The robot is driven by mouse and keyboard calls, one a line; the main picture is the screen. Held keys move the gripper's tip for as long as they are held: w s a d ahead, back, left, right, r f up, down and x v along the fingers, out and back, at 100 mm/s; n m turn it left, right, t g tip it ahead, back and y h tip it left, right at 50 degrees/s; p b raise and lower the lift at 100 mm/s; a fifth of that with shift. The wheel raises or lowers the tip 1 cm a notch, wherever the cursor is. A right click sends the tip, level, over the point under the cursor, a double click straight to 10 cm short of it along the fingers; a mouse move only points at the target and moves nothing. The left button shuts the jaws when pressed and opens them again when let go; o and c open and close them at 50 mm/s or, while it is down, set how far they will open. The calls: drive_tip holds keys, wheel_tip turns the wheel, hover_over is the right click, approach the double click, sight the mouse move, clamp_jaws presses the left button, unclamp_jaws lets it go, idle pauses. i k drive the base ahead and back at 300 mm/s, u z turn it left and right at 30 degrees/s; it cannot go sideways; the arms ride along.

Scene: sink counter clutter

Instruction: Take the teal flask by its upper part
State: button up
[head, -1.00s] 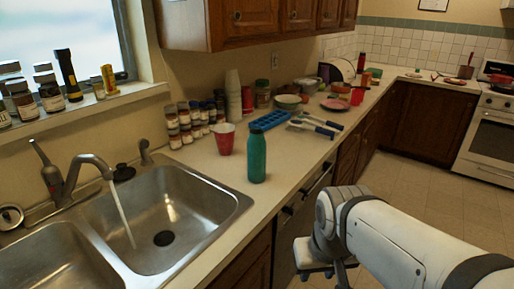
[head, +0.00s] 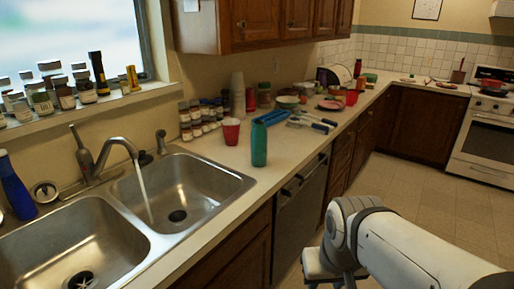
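The teal flask (head: 259,144) stands upright on the counter, near its front edge and just right of the sink. Its whole side facing me is in clear view. My gripper (head: 322,272) is low in the picture, in front of the cabinets and below the counter top, apart from the flask. It is partly hidden behind my own arm, and its fingers are too unclear to tell open from shut.
A red cup (head: 231,131) stands close behind the flask on its left. A blue tray (head: 271,118) and blue-handled utensils (head: 308,124) lie behind it. The double sink (head: 185,190) with running water is left. Spice jars (head: 200,118) line the wall.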

sight(259, 132)
drive_tip(key=u, duration=0.25)
drive_tip(key=i, duration=0.5)
drive_tip(key=z, duration=0.05)
drive_tip(key=k, duration=1)
drive_tip(key=z, duration=0.55)
drive_tip(key=i, duration=1.5)
drive_tip(key=u, duration=0.85)
